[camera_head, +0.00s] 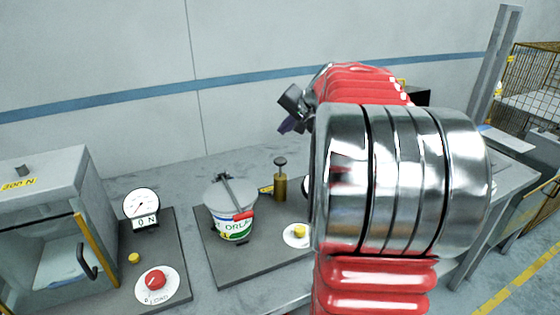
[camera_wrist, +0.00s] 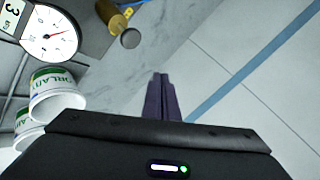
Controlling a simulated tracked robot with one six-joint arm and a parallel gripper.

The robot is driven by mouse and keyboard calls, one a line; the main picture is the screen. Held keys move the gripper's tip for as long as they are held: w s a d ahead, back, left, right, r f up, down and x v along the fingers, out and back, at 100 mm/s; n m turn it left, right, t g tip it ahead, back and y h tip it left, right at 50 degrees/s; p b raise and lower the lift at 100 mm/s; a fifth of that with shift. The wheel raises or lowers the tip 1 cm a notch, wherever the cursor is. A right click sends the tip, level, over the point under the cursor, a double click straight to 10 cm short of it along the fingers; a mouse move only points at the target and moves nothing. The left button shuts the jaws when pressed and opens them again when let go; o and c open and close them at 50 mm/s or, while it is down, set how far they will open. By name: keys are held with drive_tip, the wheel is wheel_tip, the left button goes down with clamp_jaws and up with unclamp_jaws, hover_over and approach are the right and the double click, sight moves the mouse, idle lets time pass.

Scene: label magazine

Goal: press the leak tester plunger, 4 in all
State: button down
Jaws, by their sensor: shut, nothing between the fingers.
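The leak tester plunger is a dark round knob (camera_head: 280,161) on a brass cylinder (camera_head: 280,188), upright on a grey plate in the head view. In the wrist view the knob (camera_wrist: 130,38) and part of the brass body (camera_wrist: 112,10) show at the top. My gripper (camera_head: 287,126) is above the plunger in the head view, apart from it. Its dark purple fingers (camera_wrist: 162,100) are together and empty in the wrist view. A round gauge (camera_wrist: 48,35) with a red needle is at top left there, beside a display (camera_wrist: 12,16) showing a 3.
A white labelled tub (camera_head: 232,222) under a clamp and a yellow button (camera_head: 299,231) share the plate. At left stand a grey cabinet (camera_head: 45,185), a 0 N gauge (camera_head: 141,204) and a red knob (camera_head: 155,280). White tubs (camera_wrist: 55,95) show in the wrist view. My arm hides the bench's right part.

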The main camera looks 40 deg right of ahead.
sight(283, 161)
drive_tip(key=m, duration=0.4)
drive_tip(key=r+m, duration=0.1)
drive_tip(key=m, duration=0.4)
drive_tip(key=a+r+m, duration=0.1)
drive_tip(key=m, duration=0.4)
drive_tip(key=shift+y, duration=0.4)
drive_tip(key=shift+f, duration=0.1)
drive_tip(key=shift+f, duration=4.25)
